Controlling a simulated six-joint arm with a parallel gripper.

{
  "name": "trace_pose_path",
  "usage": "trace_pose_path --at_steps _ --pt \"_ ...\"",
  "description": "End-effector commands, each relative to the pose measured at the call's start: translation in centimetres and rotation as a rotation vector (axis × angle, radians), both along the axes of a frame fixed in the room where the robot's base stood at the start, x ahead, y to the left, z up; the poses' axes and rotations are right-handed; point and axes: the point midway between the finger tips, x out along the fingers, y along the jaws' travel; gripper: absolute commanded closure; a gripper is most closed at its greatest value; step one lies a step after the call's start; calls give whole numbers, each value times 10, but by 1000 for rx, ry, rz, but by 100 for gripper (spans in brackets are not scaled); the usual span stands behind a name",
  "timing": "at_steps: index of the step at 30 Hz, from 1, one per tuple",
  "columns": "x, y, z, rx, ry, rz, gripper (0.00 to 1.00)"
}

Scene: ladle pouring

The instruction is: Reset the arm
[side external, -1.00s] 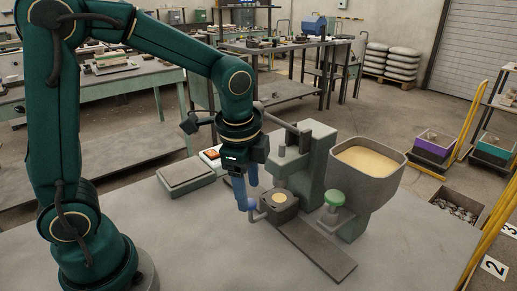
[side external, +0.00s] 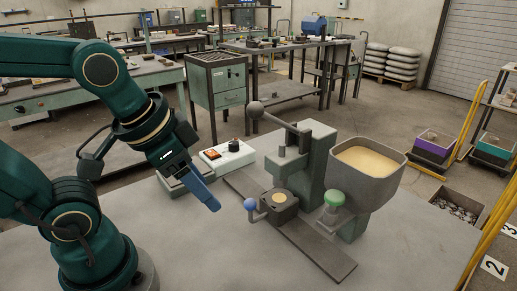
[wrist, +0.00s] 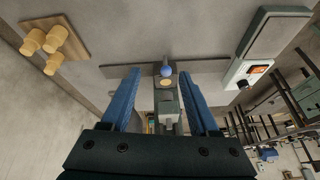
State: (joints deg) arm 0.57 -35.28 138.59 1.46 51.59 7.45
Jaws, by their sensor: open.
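My gripper (side external: 212,206) has two blue fingers and hangs tilted over the bench, left of the grey-green machine (side external: 318,160). In the wrist view the fingers (wrist: 162,75) are spread apart with nothing held. A green knob (side external: 334,198) stands below a grey hopper (side external: 375,187) filled with yellow powder. My gripper is clear of all of these.
A white control box (side external: 228,156) with an orange display stands behind my gripper, next to a grey flat block (wrist: 276,30). The wrist view shows a wooden board (wrist: 69,27) with several tan cylinders.

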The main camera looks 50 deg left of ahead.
Motion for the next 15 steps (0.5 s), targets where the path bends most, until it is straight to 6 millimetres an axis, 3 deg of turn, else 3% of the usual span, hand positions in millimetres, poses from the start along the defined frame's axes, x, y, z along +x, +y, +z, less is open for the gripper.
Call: trace_pose_path --at_steps 6,15 --pt "-13 -3 0 -79 -53 123 39" --pt "-14 -3 -1 -85 -54 134 39"
